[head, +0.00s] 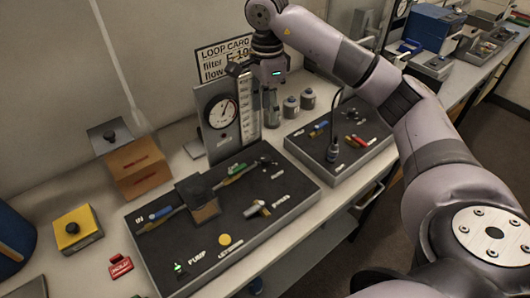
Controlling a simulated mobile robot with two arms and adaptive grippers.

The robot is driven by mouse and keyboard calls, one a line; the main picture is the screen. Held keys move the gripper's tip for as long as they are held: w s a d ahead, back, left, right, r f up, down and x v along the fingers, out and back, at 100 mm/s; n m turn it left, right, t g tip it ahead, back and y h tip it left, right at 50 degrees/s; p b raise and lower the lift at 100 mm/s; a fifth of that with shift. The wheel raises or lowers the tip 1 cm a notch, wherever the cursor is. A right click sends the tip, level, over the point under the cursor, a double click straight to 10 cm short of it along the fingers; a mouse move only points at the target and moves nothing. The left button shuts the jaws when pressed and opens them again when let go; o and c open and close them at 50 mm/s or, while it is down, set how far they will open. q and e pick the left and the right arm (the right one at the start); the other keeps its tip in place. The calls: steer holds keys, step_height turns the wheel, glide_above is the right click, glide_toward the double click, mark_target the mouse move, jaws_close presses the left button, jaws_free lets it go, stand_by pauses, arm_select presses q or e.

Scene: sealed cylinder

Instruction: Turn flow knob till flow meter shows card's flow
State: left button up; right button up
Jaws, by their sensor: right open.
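The loop card (216,62) stands against the wall; its filter and flow lines are partly covered by my right arm, and the flow value cannot be read. The flow meter, a tall pale scale (248,122), stands upright beside a round white dial gauge (221,111) on a grey panel. The meter's reading is too small to tell. My right gripper (270,124) points down just right of the scale, open, with nothing visibly held. I cannot make out the flow knob; it may be hidden by the gripper. My left gripper is out of view.
A dark board (285,213) with valves, coloured handles and a pump label lies in front. A smaller board (345,160) with a black upright tool is at right. Two grey canisters (291,108) stand behind. An orange box (138,171) and yellow button box (77,229) are left.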

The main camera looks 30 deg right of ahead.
mark_target(267, 157)
step_height(267, 157, down, 16)
steer(key=p, duration=0.3)
steer(key=shift+f, duration=0.1)
steer(key=shift+a, duration=0.1)
steer(key=shift+c, duration=0.3)
jaws_close()
